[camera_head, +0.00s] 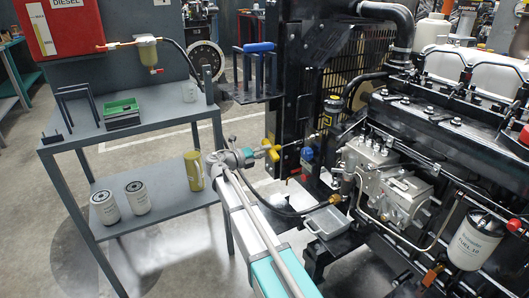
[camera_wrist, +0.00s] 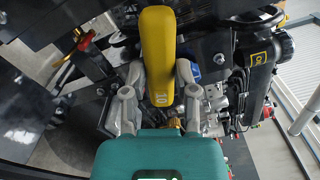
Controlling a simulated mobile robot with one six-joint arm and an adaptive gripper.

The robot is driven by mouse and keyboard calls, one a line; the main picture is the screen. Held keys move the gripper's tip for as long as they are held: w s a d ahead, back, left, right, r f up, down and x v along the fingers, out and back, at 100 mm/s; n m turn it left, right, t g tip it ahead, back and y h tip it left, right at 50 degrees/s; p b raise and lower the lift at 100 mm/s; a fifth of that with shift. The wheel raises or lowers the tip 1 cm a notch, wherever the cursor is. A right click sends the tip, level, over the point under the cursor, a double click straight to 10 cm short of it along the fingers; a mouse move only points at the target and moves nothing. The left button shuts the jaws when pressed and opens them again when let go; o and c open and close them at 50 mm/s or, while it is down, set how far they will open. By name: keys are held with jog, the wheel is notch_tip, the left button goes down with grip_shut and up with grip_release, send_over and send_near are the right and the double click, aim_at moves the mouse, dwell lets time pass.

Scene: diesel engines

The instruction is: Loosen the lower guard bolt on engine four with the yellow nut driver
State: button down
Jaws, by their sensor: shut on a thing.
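My gripper (camera_head: 252,156) reaches in from the bottom of the head view, left of the engine. It is shut on the yellow nut driver (camera_head: 273,153). In the wrist view the driver's yellow handle (camera_wrist: 158,40), marked 10, lies between the fingers (camera_wrist: 159,78). Its working end cannot be made out. The engine (camera_head: 400,150) fills the right of the head view. Its dark mesh guard (camera_head: 347,62) stands behind the gripper. A bolt head (camera_wrist: 220,59) shows on black metal in the wrist view. I cannot tell whether it is the lower guard bolt.
A blue-handled tool (camera_head: 259,47) sits in a black rack above my gripper. A black hose (camera_head: 262,204) and a grey tray (camera_head: 327,221) are close by.

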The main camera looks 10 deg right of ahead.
jog(key=shift+v, duration=0.95)
dwell(0.6)
jog(key=v, duration=0.6)
jog(key=shift+a, duration=0.4)
jog(key=shift+s, duration=0.15)
dwell(0.4)
